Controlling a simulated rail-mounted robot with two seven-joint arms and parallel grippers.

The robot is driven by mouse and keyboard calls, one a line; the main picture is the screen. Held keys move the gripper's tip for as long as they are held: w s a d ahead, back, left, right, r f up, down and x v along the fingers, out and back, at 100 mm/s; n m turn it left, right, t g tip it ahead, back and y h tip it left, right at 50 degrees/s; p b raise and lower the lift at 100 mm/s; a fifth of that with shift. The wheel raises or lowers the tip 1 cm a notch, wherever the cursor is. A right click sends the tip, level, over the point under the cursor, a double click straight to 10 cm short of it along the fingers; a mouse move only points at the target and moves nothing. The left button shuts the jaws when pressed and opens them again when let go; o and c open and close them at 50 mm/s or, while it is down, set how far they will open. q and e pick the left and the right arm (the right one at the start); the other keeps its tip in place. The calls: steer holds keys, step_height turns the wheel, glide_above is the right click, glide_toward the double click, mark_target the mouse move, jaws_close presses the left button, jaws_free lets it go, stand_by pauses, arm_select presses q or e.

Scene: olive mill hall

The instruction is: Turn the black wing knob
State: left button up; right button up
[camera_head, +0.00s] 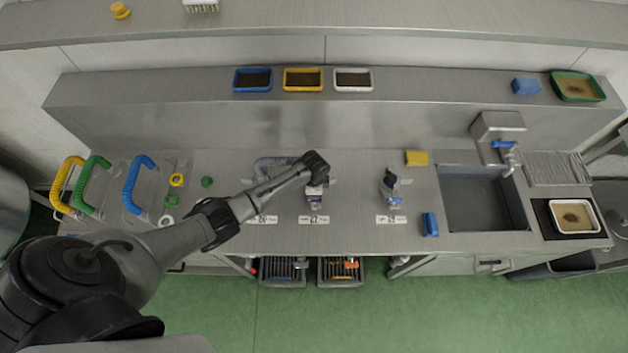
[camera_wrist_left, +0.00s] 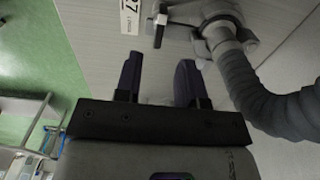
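My left gripper (camera_head: 315,192) points down over the steel counter, above the numbered label in the middle of the row. In the left wrist view its two dark fingers (camera_wrist_left: 158,78) are apart with nothing between them. Ahead of the fingertips in that view is a small black handle (camera_wrist_left: 160,28), seemingly the wing knob, on a metal fitting beside a white label (camera_wrist_left: 130,16). The gripper does not touch it. A grey ribbed hose (camera_wrist_left: 248,85) joins the fitting at the right. In the head view my arm hides most of this fitting. My right gripper is not in view.
Another dark-topped fitting (camera_head: 391,185) stands to the right on the counter. A yellow sponge (camera_head: 416,158), a blue block (camera_head: 430,224) and a sink (camera_head: 484,203) lie further right. Colored hoses (camera_head: 137,182) stand at the left. The counter between the two fittings is clear.

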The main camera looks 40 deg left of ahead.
arm_select(q)
step_height(320, 180, up, 6)
stand_by(0.4)
